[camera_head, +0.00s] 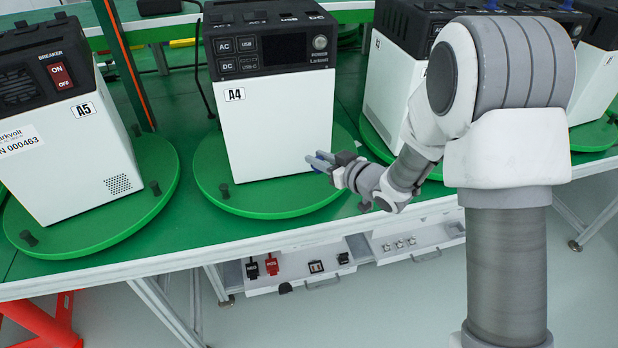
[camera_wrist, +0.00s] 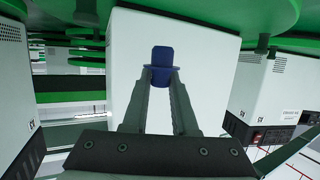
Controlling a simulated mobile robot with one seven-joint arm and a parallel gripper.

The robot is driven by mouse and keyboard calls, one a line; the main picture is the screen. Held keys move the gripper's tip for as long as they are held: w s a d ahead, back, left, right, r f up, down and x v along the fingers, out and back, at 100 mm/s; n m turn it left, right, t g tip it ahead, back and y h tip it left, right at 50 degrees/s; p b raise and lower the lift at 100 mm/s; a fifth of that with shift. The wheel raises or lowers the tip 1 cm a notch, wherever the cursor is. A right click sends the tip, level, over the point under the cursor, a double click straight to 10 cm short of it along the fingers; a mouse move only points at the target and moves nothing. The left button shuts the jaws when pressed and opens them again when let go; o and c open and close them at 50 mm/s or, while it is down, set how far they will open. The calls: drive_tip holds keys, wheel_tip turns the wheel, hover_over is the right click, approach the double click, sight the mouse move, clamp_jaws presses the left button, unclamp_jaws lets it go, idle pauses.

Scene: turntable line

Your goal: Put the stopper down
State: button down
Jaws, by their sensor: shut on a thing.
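The blue stopper (camera_head: 320,158) is held at the tips of my gripper (camera_head: 317,163), in front of the lower right of the white power unit A4 (camera_head: 275,125). In the wrist view the stopper (camera_wrist: 162,54) sits between the two grey fingertips (camera_wrist: 161,75), with the white face of a unit behind it. My gripper is shut on it. Whether the stopper touches unit A4 cannot be told. Unit A4 stands upright on a round green turntable (camera_head: 262,205).
Unit A5 (camera_head: 70,160) stands on its own turntable (camera_head: 125,222) at left; further units (camera_head: 395,80) stand at right behind my arm. Black pegs (camera_head: 224,191) stand on the turntable edges. Below the table, an open drawer (camera_head: 325,281) holds black and red parts.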

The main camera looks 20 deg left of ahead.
drive_tip(key=shift+s+a+f, duration=0.4)
drive_tip(key=shift+a+f, duration=0.2)
drive_tip(key=shift+a, duration=0.25)
drive_tip(key=shift+a+f, duration=0.1)
drive_tip(key=shift+f, duration=0.1)
drive_tip(key=shift+f+b, duration=0.55)
drive_tip(key=shift+f, duration=1.25)
drive_tip(key=shift+f, duration=0.1)
drive_tip(key=shift+f, duration=0.15)
drive_tip(key=c, duration=0.7)
unclamp_jaws()
drive_tip(key=shift+r, duration=0.2)
